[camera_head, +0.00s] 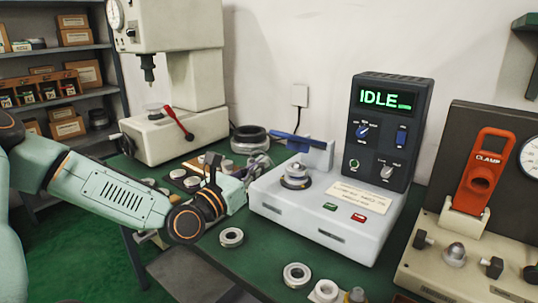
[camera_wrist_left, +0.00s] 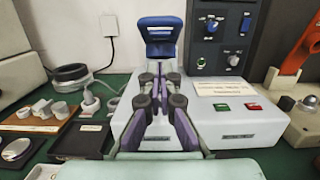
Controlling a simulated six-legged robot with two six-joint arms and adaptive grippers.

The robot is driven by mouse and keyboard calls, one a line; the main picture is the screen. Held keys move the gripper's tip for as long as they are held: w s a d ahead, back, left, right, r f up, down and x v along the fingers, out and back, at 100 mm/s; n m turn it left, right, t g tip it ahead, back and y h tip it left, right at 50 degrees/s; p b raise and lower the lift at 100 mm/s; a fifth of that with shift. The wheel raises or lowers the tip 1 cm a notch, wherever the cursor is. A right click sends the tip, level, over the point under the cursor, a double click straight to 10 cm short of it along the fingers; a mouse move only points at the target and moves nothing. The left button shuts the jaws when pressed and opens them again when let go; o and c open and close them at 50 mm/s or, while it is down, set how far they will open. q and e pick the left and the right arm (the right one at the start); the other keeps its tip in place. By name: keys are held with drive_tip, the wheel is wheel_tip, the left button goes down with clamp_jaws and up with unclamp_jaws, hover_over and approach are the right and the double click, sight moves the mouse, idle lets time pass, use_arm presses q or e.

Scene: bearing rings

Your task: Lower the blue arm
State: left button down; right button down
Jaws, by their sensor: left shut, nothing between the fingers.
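The blue arm (camera_head: 298,142) sits raised on a white post at the back of the white tester base (camera_head: 325,218). A metal bearing ring (camera_head: 295,176) sits on the base's spindle below it. In the left wrist view the blue arm's end (camera_wrist_left: 160,28) shows just beyond my fingertips. My left gripper (camera_head: 262,161) is at the left rear of the base, shut and empty. Its fingers also show in the left wrist view (camera_wrist_left: 160,75) and hide the spindle there. I cannot tell whether they touch the arm. My right gripper is not in view.
A dark panel (camera_head: 389,130) reading "IDLE" stands behind the base. Loose rings (camera_head: 231,237) lie on the green table in front. Trays with parts (camera_wrist_left: 28,121) lie to the left. A press (camera_head: 178,80) stands behind, and a red clamp fixture (camera_head: 482,172) at right.

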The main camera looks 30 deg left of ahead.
use_arm(q)
drive_tip(key=w+r+b, duration=0.1)
drive_tip(key=w+r, duration=0.2)
drive_tip(key=shift+w+d+r, duration=0.1)
drive_tip(key=shift+w+r, duration=0.2)
drive_tip(key=shift+w, duration=0.1)
idle(0.4)
